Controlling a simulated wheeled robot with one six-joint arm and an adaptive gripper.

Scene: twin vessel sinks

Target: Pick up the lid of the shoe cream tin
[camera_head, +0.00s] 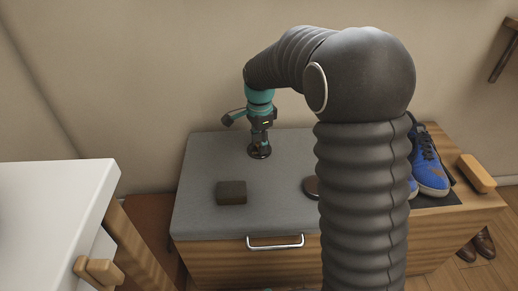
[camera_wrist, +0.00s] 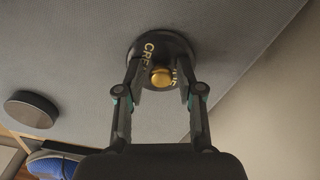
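The dark round lid of the shoe cream tin (camera_wrist: 146,47), with gold lettering and a gold knob (camera_wrist: 161,77), lies below my gripper in the wrist view. In the head view the tin (camera_head: 258,153) sits on the grey bench top, partly hidden by my gripper (camera_head: 260,141). My gripper (camera_wrist: 159,68) is open, with one finger on each side of the knob and gaps between the fingers and the knob. The fingers overlap the lid in the picture; I cannot tell whether they touch it. The tin's body under the lid is hidden.
Another dark round object (camera_wrist: 31,109) lies on the grey top; in the head view (camera_head: 310,187) my arm partly covers it. A dark block (camera_head: 231,192) is at the front left. Blue shoes (camera_head: 429,172) and a brush (camera_head: 477,173) stand right. A wall is behind.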

